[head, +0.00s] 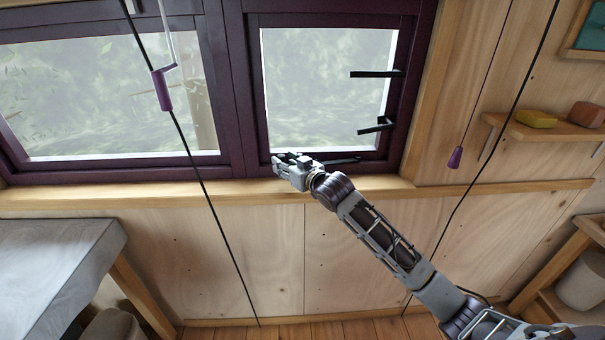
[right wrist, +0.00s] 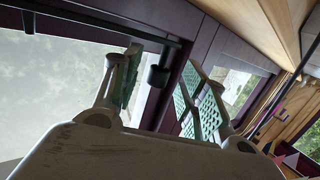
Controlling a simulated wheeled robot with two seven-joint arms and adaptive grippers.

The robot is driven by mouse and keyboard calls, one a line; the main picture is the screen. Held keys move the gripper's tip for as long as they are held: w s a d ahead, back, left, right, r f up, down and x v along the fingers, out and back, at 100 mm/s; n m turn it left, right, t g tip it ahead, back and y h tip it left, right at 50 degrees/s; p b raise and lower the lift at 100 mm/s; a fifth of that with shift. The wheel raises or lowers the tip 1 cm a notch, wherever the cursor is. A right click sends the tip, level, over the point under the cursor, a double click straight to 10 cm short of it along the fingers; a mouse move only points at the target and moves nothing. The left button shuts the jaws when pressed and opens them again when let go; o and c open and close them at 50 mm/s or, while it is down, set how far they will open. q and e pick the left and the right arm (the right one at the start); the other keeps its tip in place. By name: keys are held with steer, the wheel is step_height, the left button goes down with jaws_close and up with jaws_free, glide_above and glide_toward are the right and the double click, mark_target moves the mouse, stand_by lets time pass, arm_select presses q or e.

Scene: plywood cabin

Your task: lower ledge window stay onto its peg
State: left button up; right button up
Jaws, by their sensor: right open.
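The ledge window stay (head: 335,161) appears as a thin dark bar low on the right window, just above the sill. My right gripper (head: 287,159) is at the left end of this bar, at the lower left corner of that window. In the right wrist view my right gripper (right wrist: 160,64) is open, its two green-padded fingers apart. A small black cylindrical piece (right wrist: 158,76) shows between the fingers; I cannot tell whether it is the peg or part of the stay. A dark bar (right wrist: 95,22) crosses above the fingers. My left gripper is not in view.
Two black fittings (head: 376,74) (head: 376,125) stick out at the right window's right side. Black cords hang left and right of my arm; a purple pull handle (head: 163,90) hangs at left. A shelf (head: 545,130) is at right. The wall below the sill (head: 130,201) is clear.

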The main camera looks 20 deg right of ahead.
steer(key=v, duration=0.9)
stand_by(0.3)
stand_by(0.4)
steer(key=s+f+m+g+h, duration=0.1)
steer(key=s+f+g+h, duration=0.15)
steer(key=s+f, duration=0.5)
steer(key=s+f+g+h, duration=0.1)
steer(key=s+f+g, duration=0.35)
steer(key=f, duration=0.65)
steer(key=s+f+g, duration=0.3)
steer(key=s+f, duration=0.2)
steer(key=s, duration=0.4)
steer(key=s+f+g, duration=0.2)
steer(key=s+f, duration=0.3)
steer(key=s, duration=0.4)
step_height(320, 180, down, 32)
steer(key=s+g, duration=0.1)
steer(key=s, duration=0.2)
steer(key=s+d+f+g, duration=0.1)
steer(key=s+d+f, duration=0.1)
steer(key=s+f, duration=0.8)
steer(key=s+d+f+h, duration=0.1)
steer(key=s+d+f, duration=0.1)
steer(key=s+f, duration=0.8)
steer(key=shift+s+d+f+g, duration=0.2)
steer(key=shift+s+d+g, duration=0.2)
steer(key=shift+s, duration=0.65)
